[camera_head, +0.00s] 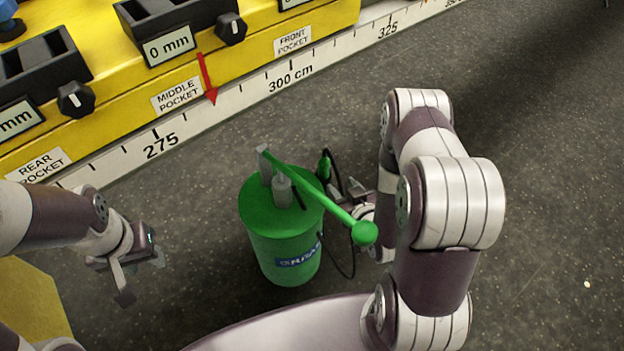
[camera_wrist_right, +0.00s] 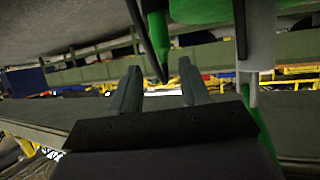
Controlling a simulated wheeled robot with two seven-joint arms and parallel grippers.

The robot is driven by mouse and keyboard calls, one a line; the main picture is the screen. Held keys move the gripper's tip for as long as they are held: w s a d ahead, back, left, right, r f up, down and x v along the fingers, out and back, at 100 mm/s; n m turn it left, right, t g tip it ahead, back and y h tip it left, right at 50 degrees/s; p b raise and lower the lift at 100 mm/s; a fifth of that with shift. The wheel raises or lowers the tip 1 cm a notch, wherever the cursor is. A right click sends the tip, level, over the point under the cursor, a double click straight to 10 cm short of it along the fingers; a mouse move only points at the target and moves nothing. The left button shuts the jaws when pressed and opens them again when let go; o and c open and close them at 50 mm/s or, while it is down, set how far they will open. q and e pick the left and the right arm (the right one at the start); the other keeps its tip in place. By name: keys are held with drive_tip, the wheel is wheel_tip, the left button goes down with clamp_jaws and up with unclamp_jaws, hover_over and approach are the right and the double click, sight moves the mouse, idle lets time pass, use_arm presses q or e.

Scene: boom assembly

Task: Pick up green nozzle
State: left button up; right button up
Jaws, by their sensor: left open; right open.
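The green nozzle (camera_head: 325,167) stands upright at the right side of the green pump drum's (camera_head: 285,245) top, with a black hose beside it. My right gripper (camera_head: 345,190) is just to the right of the nozzle, partly hidden by the pump lever and my arm. In the right wrist view, a green tapered piece with a dark tip, seemingly the nozzle (camera_wrist_right: 157,42), lies in line with the gap between the open fingers (camera_wrist_right: 160,85). I cannot tell whether they touch it. My left gripper (camera_head: 140,272) is open and empty, left of the drum.
A green lever (camera_head: 318,193) with a round knob slants across the drum's top. Grey cylinders (camera_head: 282,190) stand on the drum. A yellow bench (camera_head: 235,55) with a centimetre scale runs behind. Dark floor (camera_head: 550,180) is clear on the right.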

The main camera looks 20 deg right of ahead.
sight(326, 170)
drive_tip(key=b+x, duration=0.2)
drive_tip(key=x, duration=0.2)
drive_tip(key=b+x, duration=0.2)
drive_tip(key=x, duration=0.2)
drive_tip(key=b+x, duration=0.2)
drive_tip(key=x, duration=0.3)
drive_tip(key=shift+s+a+f, duration=0.1)
drive_tip(key=shift+f, duration=0.3)
drive_tip(key=shift+r, duration=0.15)
use_arm(q)
wheel_tip(326, 170, down, 6)
drive_tip(key=shift+w+a+f, duration=0.15)
drive_tip(key=shift+w, duration=0.2)
use_arm(e)
drive_tip(key=c, duration=0.8)
